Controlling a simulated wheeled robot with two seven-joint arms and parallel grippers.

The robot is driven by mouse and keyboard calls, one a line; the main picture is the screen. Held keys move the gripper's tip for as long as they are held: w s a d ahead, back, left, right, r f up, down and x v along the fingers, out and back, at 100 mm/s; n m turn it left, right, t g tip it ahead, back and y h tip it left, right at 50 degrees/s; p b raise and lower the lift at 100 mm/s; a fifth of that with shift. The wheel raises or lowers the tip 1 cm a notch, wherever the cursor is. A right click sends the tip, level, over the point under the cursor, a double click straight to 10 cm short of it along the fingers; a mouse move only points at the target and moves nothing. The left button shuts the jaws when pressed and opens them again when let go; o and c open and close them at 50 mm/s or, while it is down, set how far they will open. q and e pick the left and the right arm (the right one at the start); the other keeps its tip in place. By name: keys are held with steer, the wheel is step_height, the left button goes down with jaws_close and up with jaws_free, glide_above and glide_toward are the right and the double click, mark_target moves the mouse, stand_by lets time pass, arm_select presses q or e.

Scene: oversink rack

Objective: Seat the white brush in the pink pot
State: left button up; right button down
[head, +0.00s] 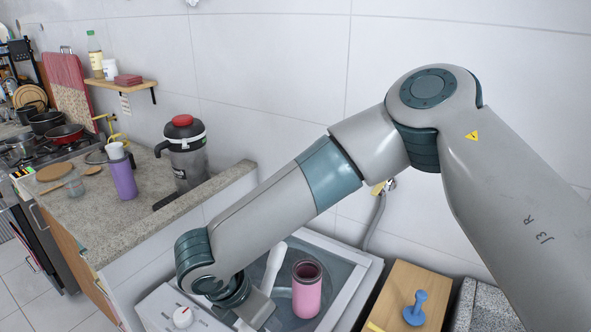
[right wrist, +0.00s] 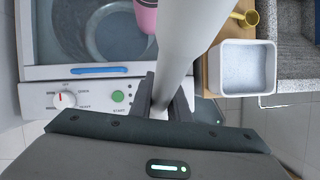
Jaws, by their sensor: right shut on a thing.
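The white brush (head: 274,262) is in my right gripper (head: 255,308), with its pale shaft rising to the left of the pink pot in the head view. In the right wrist view the brush (right wrist: 186,40) looms large between the fingers of my right gripper (right wrist: 165,105), which are shut on it. The pink pot (head: 306,291) stands upright with its dark mouth open on the washing machine's top. It also shows in the right wrist view (right wrist: 146,14), partly cut by the frame and beside the brush. The brush is outside the pot. My left gripper is out of view.
The washing machine (right wrist: 49,72) has a round glass lid and a front knob panel. A wooden surface (head: 398,284) with a blue-handled item (head: 415,308) lies to the right. A white square container (right wrist: 246,68) is nearby. A grey jug (head: 186,155) and purple bottle (head: 122,178) stand on the left counter.

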steer(key=s+d+m+g+y, duration=0.1)
steer(key=d+m+g, duration=0.3)
steer(key=d+m, duration=1)
steer(key=s+d+m+g+y, duration=0.1)
steer(key=d+m+g, duration=0.3)
steer(key=d+m, duration=1)
steer(key=shift+s+f+y, duration=0.15)
steer(key=shift+s+y, duration=0.1)
steer(key=shift+y, duration=0.55)
